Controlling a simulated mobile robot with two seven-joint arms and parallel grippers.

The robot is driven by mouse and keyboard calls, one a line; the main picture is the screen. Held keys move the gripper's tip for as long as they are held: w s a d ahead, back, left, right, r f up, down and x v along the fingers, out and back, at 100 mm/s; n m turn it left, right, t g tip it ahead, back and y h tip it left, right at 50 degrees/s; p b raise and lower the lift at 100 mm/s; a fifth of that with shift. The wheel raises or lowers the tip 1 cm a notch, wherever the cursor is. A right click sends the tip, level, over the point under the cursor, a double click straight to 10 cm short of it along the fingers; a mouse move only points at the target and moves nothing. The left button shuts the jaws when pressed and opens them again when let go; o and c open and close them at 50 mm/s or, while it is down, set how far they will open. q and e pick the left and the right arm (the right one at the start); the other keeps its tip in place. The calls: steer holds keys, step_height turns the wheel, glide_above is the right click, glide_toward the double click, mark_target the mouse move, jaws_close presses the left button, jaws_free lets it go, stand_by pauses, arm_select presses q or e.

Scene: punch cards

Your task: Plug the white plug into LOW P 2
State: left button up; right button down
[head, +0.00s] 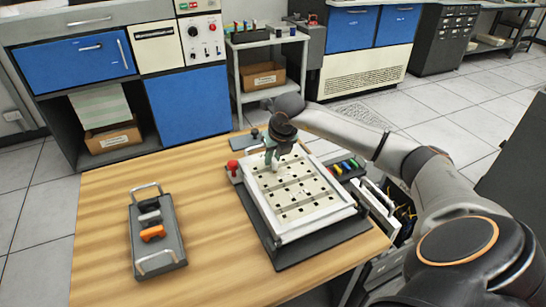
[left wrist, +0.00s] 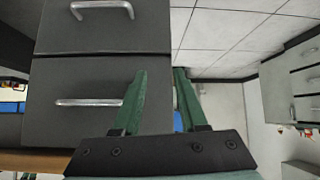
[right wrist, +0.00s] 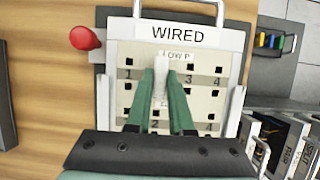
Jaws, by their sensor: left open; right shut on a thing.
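The white plug (right wrist: 161,68) is between the fingertips of my right gripper (right wrist: 162,82) in the right wrist view. It stands over the top row of the white board (right wrist: 116,52), below the LOW P label (right wrist: 176,55), between the holes marked 1 and 3. The plug and fingers hide the spot between them, so I cannot tell whether it is seated. In the head view my right gripper (head: 271,162) is at the board's far end. My left gripper (left wrist: 160,95) is open and empty, facing grey drawers.
A dark tray (head: 176,248) with a black, a grey and an orange plug lies on the left of the wooden table (head: 100,215). A red knob (right wrist: 85,38) stands beside the board. Coloured pieces (head: 348,165) lie right of the board. The table's middle is clear.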

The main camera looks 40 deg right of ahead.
arm_select(q)
steer(key=shift+f+b, duration=0.45)
steer(key=shift+f, duration=0.05)
arm_select(e)
steer(key=shift+f, duration=0.6)
steer(key=c, duration=0.7)
jaws_free()
steer(key=shift+r, duration=0.4)
arm_select(q)
steer(key=shift+w+d+r, duration=0.25)
steer(key=shift+d+r, duration=0.3)
arm_select(e)
steer(key=v, duration=1.1)
steer(key=shift+s+r, duration=0.2)
steer(key=shift+r, duration=0.1)
arm_select(q)
steer(key=shift+s+f, duration=0.1)
steer(key=shift+s, duration=0.05)
